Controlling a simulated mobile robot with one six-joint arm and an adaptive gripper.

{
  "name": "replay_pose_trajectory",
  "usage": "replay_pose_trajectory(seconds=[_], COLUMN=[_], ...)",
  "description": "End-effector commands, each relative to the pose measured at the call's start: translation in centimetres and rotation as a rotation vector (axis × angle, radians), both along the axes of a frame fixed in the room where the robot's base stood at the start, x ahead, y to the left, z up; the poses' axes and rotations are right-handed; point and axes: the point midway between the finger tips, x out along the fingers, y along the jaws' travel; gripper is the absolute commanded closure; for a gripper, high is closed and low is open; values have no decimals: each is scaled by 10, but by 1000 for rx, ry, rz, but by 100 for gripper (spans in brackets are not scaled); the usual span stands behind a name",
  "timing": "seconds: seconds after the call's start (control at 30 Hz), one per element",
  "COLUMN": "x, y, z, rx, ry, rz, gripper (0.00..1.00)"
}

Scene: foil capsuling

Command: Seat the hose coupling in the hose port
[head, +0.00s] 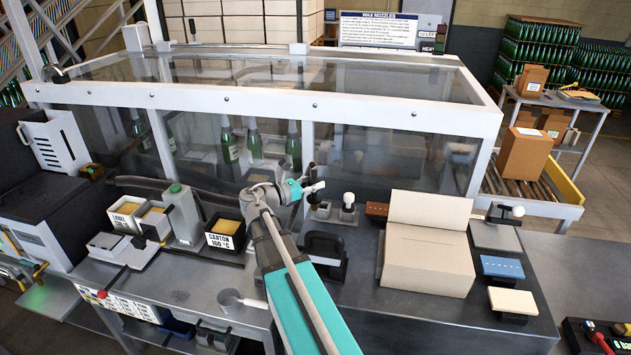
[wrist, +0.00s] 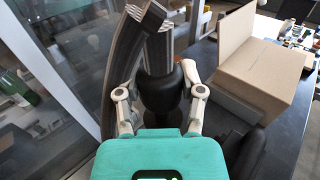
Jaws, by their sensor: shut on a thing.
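My gripper (head: 306,189) is at the middle of the bench in the head view, close to the clear guard's front. In the wrist view, my gripper (wrist: 160,84) has its grey fingers on either side of a black, rounded body, which I take to be the hose coupling (wrist: 160,92). A dark ribbed hose (wrist: 126,60) curves up beside it. In the head view, a dark hose (head: 150,186) runs along the guard from the left towards my gripper. The coupling is hard to make out there. I cannot pick out the hose port for certain in either view.
The clear guard (head: 400,150) with its white frame stands behind the gripper, with green bottles (head: 293,146) inside. An open carton (head: 428,262) is to the right. A carton-glue pot (head: 225,233) and a grey unit (head: 184,215) stand to the left.

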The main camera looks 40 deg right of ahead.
Motion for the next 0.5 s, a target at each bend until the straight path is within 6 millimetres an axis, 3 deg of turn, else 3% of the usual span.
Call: replay_pose_trajectory(seconds=[0.33,0.5], x=[0,0], y=[0,0], z=[-1,-11], rx=[-1,-1], ry=[0,0], rz=[0,0], gripper=[100,100])
